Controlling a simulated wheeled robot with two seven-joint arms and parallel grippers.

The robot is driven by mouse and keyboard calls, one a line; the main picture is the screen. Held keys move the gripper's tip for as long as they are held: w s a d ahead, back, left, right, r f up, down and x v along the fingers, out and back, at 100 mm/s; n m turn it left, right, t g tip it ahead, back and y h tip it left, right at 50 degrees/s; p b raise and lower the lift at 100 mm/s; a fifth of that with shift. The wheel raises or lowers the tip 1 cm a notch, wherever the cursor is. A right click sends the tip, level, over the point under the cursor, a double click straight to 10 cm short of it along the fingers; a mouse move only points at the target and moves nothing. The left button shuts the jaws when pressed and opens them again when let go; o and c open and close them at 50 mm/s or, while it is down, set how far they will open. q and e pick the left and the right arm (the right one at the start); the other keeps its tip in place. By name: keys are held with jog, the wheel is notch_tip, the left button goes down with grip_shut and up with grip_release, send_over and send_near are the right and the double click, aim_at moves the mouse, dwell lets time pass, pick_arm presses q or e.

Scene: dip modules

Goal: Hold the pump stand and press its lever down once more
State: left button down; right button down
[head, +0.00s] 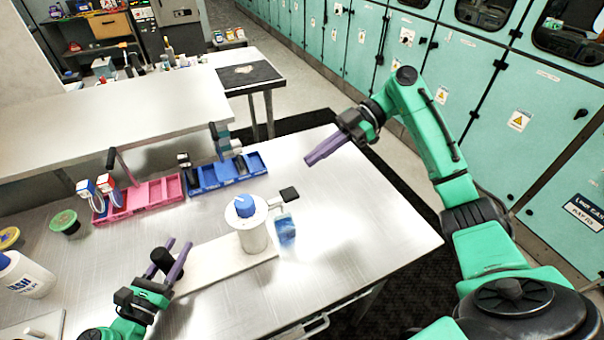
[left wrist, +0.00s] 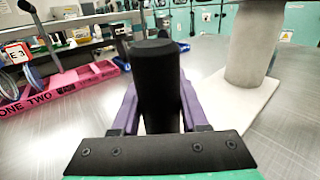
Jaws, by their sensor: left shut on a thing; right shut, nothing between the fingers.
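The pump stand (head: 252,236) is a pale upright cylinder with a blue cap (head: 244,206), on a long white base plate (head: 215,262). Its lever ends in a black pad (head: 289,194) on the right, raised above a translucent blue piece (head: 286,231). My left gripper (head: 178,246) is shut on the black post (head: 161,258) at the plate's left end; the post stands upright between the purple fingers in the left wrist view (left wrist: 157,85), which also shows the cylinder (left wrist: 251,45). My right gripper (head: 309,160) is shut and empty, beyond and right of the lever pad, apart from it.
A pink tray (head: 140,197) and a blue tray (head: 228,174) with upright tools stand behind the stand. A white bottle (head: 27,275) and a green-rimmed tub (head: 66,223) are at left. The table right of the stand is clear up to its edge.

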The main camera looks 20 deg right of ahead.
jog(key=v, duration=0.3)
jog(key=r+v, duration=0.1)
jog(key=v, duration=0.1)
jog(key=shift+a+r, duration=0.1)
jog(key=shift+a, duration=0.1)
pick_arm(q)
jog(key=shift+c, duration=1.7)
grip_release()
notch_tip(320, 180, up, 8)
jog(key=p, duration=0.7)
jog(key=shift+f, duration=0.2)
pick_arm(e)
notch_tip(320, 180, up, 8)
jog(key=shift+f, duration=0.25)
pick_arm(q)
jog(key=shift+s, duration=0.15)
